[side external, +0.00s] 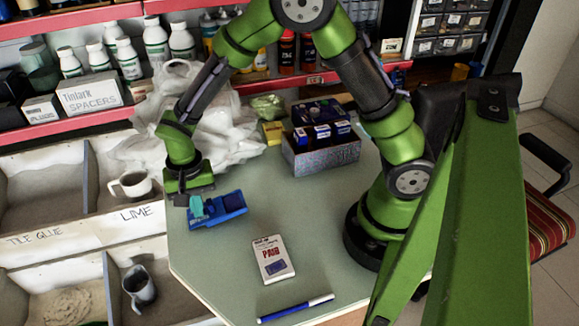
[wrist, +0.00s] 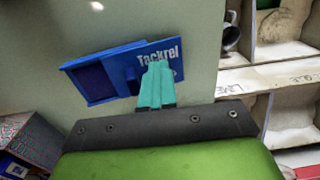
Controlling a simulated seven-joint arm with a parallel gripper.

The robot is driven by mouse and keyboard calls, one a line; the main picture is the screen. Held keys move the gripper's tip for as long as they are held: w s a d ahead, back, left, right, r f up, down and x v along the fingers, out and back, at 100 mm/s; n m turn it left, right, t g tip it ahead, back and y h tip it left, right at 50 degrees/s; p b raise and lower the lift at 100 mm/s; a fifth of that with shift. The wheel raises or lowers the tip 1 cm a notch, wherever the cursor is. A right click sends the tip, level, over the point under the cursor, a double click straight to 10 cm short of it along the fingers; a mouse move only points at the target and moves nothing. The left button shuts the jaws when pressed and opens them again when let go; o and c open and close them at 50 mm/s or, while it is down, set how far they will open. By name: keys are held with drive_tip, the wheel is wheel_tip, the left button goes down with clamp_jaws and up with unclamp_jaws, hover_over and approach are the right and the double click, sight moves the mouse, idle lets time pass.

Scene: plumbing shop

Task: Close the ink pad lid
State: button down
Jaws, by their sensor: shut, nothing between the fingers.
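The blue ink pad (wrist: 97,80) lies on the table and is open. Its dark pad shows at the left in the wrist view and at the right in the side view (side external: 233,201). The lid (wrist: 165,50), printed "Tackrel", lies at the other end of the pad, partly hidden by my fingers. My gripper (wrist: 157,70) has teal fingers, shut together with nothing between them. In the side view my gripper (side external: 196,208) points down at the lid end of the ink pad. I cannot tell whether the fingertips touch the lid.
A white stamp card box (side external: 272,259) and a blue marker (side external: 295,308) lie at the table's front. A patterned box (side external: 320,157) with blue packs stands behind. Crumpled plastic bags (side external: 205,130) lie behind my gripper. Sand bins (side external: 50,230) border the left edge. The table's middle is clear.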

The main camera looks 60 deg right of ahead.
sight(222, 204)
drive_tip(key=shift+s+d+f, duration=0.2)
drive_tip(key=shift+s+d, duration=0.8)
drive_tip(key=shift+d, duration=0.1)
drive_tip(key=shift+s+d+f, duration=0.2)
drive_tip(key=shift+s+d, duration=0.75)
drive_tip(key=shift+d, duration=0.15)
drive_tip(key=shift+w+a, duration=0.15)
drive_tip(key=shift+a, duration=0.05)
drive_tip(key=shift+a+r, duration=0.15)
drive_tip(key=shift+r, duration=1.7)
drive_tip(key=shift+a+r, duration=0.1)
drive_tip(key=shift+r, duration=1.7)
